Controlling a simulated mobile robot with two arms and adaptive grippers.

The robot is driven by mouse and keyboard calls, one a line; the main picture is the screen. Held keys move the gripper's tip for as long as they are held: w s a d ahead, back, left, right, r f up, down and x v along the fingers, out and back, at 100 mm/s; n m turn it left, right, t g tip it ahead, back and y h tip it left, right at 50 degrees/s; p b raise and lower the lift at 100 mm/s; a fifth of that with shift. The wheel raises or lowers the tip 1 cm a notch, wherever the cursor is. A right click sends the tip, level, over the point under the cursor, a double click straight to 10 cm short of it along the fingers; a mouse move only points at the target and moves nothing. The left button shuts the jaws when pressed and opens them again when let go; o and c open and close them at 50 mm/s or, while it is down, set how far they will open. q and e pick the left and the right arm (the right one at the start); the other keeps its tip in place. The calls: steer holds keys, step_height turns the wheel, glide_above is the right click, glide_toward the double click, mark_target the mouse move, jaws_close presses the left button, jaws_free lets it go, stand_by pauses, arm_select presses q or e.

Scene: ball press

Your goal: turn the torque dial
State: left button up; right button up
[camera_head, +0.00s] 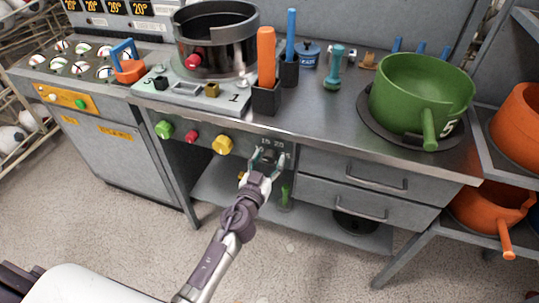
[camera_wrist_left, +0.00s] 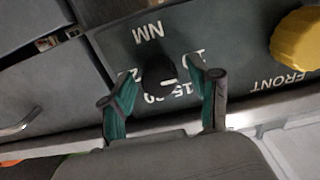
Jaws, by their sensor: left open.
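The torque dial (camera_wrist_left: 159,72) is a small black knob on a dark grey panel, ringed by white numbers and the letters NM, which appear inverted in the left wrist view. A short white mark shows on the knob's lower right, near the 15. In the head view the dial (camera_head: 271,156) is partly hidden by my left gripper (camera_head: 268,155). My left gripper (camera_wrist_left: 161,80) is open, its two green-padded fingers on either side of the dial. Whether they touch it I cannot tell. My right gripper is not in view.
A yellow knob (camera_head: 223,144), a red knob (camera_head: 192,137) and a green knob (camera_head: 163,129) protrude from the same panel. Drawers (camera_head: 352,173) are to its right. The worktop above carries a green pot (camera_head: 415,95) and a black holder (camera_head: 266,100) with an orange-handled tool.

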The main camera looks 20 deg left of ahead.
arm_select(q)
steer(key=shift+s, duration=0.15)
steer(key=c, duration=1.1)
steer(key=shift+c, duration=0.3)
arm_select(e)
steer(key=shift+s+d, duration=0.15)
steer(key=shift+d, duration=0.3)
